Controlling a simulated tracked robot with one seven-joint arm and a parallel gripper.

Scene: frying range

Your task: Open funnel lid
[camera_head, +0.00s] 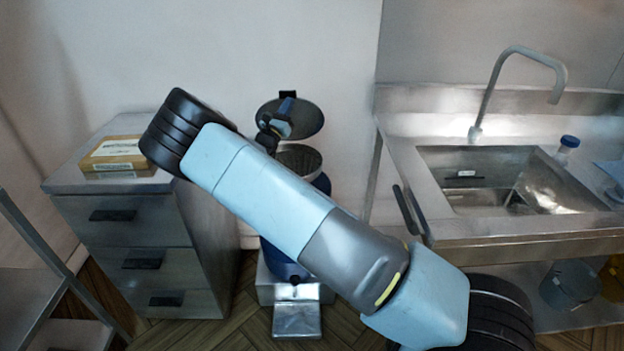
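The funnel lid (309,116) is a round grey metal disc. It stands raised and tilted back above the funnel (301,157), whose round mouth shows uncovered. The funnel sits on top of a dark blue machine (282,262) against the wall. My gripper (268,131) is small and dark in the view, in front of the lid's left side and above the funnel mouth. I cannot tell whether its fingers touch the lid or whether they are open. My own arm crosses the view and hides much of the machine.
A metal drawer cabinet (120,236) with a yellowish box (117,154) on top stands left of the machine. A sink counter (520,231) with a tall faucet (497,75) stands to the right. A metal tray (297,320) sticks out low at the machine's front.

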